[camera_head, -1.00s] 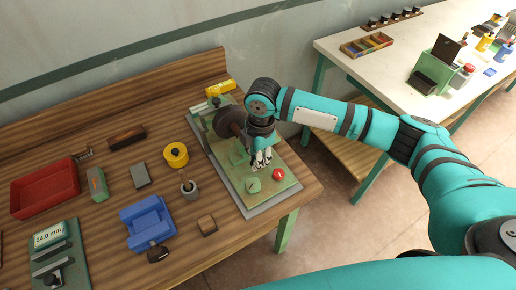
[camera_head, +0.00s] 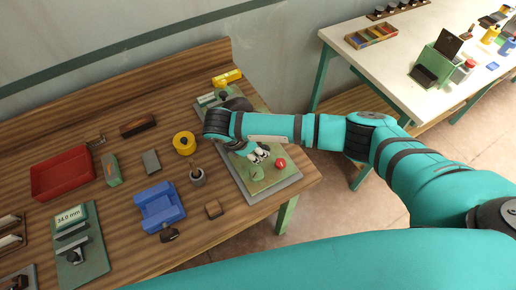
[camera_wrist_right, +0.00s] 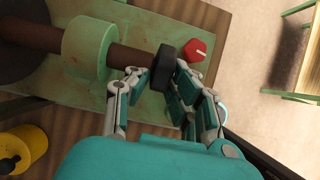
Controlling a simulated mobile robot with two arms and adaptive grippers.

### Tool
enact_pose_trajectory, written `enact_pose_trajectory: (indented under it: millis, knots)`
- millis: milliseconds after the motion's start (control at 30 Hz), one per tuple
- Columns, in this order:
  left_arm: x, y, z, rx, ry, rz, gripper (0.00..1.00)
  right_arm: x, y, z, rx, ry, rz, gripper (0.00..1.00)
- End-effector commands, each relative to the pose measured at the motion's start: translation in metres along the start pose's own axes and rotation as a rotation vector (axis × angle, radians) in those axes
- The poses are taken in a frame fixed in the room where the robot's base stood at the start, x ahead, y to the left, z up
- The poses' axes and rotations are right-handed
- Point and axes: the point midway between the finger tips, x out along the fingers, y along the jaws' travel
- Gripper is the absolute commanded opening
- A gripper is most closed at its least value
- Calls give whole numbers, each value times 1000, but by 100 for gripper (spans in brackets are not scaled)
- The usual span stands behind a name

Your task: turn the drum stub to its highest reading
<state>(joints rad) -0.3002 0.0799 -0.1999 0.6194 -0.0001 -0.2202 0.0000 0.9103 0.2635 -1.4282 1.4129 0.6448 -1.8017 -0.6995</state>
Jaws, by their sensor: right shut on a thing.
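The drum device stands on a green base plate (camera_head: 262,186) at the right end of the wooden bench. In the right wrist view a brown shaft (camera_wrist_right: 130,55) runs through a green collar (camera_wrist_right: 90,52) and ends in a black stub (camera_wrist_right: 161,70). My right gripper (camera_wrist_right: 162,84) is shut on that black stub, with fingers on both sides of it. The right gripper (camera_head: 259,154) also shows in the head view, low over the plate, where my wrist hides most of the shaft. No reading on the drum is legible. My left gripper is out of view.
A red knob (camera_head: 280,163) with a white mark (camera_wrist_right: 201,55) is close beside the gripper.

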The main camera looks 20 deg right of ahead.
Motion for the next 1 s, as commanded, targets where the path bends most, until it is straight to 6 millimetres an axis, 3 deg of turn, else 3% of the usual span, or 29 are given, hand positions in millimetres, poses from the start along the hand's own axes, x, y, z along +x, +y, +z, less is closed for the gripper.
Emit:
enact_pose_trajectory:
  millis: [367,400,533,833,1000]
  knots:
    - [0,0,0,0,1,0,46,-1,1,0,0,-2,3,0]
    - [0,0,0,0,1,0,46,-1,1,0,0,-2,3,23]
    - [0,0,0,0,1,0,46,0,1,0,0,-2,2,40]
    - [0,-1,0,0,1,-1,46,-2,0,0,0,-1,1,40]
    - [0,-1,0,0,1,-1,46,-22,1,-1,0,1,4,40]
